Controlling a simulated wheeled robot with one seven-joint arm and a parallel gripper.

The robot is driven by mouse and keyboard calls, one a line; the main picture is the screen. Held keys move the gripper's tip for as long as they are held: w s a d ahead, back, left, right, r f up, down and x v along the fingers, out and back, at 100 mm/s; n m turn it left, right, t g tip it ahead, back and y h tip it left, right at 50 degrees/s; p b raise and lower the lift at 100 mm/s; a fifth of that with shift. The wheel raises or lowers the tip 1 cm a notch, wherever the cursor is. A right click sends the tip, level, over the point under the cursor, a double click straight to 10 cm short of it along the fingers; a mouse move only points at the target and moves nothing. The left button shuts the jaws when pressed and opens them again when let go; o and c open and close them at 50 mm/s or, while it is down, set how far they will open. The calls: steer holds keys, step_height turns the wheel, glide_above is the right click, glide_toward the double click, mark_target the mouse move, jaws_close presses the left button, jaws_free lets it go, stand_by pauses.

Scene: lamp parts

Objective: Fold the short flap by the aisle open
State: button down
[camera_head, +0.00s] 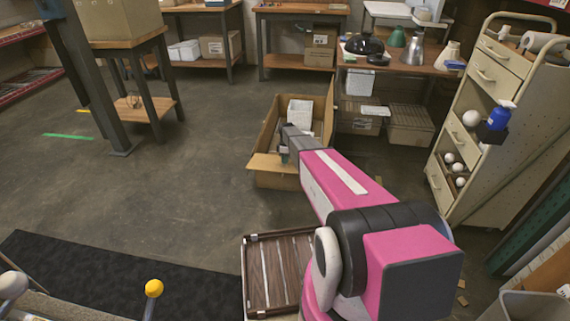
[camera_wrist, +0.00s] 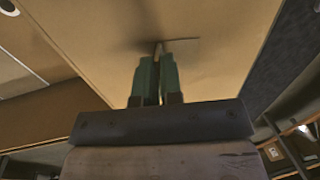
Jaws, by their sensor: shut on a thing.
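The open cardboard box (camera_head: 277,181) stands on the floor in the middle of the head view. Its short flap (camera_head: 266,163) at the near end sticks outward, roughly level. My gripper (camera_head: 285,155) is over this near end, beside the flap, with my arm reaching in from the lower right. In the wrist view the green fingers of my gripper (camera_wrist: 157,75) are close together on a broad tan cardboard panel, the flap (camera_wrist: 225,55). The fingertips meet it by a dark slit. The exact grip on the flap's edge is hard to see.
A white basket (camera_head: 300,112) sits in the box. A workbench (camera_head: 405,68) with lamp parts is behind it, and a drawer cart (camera_head: 480,110) stands right. A brown slatted crate (camera_head: 256,275) is in front. The floor to the left (camera_head: 190,170) is clear.

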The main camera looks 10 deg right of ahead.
steer(key=shift+w+d+r, duration=0.25)
steer(key=shift+w+r, duration=0.35)
steer(key=shift+w, duration=0.2)
steer(key=c, duration=1.3)
jaws_free()
steer(key=shift+d, duration=0.1)
